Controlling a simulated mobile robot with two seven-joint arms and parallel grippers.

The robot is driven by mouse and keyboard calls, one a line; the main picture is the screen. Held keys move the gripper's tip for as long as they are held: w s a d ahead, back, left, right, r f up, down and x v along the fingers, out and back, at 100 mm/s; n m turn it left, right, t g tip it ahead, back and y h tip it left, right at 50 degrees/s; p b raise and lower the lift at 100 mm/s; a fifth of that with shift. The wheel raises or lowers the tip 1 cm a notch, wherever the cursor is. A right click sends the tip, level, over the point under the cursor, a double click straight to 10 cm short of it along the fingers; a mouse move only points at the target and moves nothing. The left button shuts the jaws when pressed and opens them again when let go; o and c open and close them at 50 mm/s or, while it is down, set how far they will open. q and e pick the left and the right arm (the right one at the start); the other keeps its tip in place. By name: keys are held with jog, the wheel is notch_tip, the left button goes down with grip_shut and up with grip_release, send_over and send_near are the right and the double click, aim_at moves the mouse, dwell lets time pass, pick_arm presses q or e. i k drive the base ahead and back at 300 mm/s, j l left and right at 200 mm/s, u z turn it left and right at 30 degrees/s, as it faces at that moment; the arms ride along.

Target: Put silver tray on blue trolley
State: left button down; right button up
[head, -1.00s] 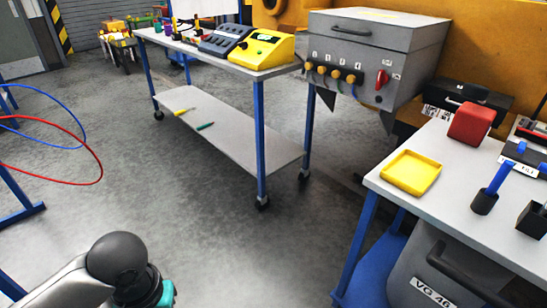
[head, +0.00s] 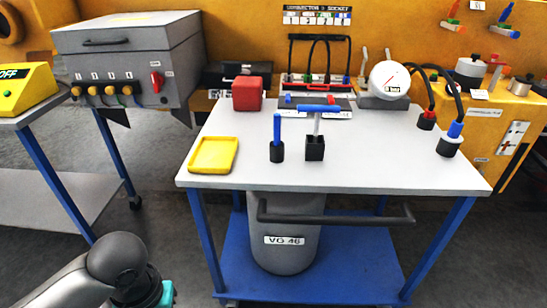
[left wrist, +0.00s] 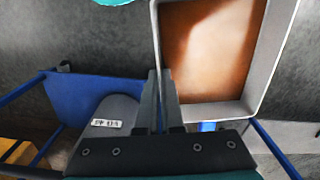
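The silver tray (left wrist: 283,50) shows close up in the left wrist view, with a pale grey rim and a brown inside. My left gripper (left wrist: 163,78) has its fingers close together at the tray's near-left rim, with the rim between them. In the head view only my left forearm shows at bottom left; the gripper and tray are out of frame.
The bench (head: 400,165) holds a yellow tray (head: 213,155), a red block (head: 247,93), a gauge (head: 389,80) and tools. Another blue-legged table (head: 50,185) stands left. Floor between is clear.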

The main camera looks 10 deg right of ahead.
aim_at(391, 163)
jog(key=z, duration=1.4)
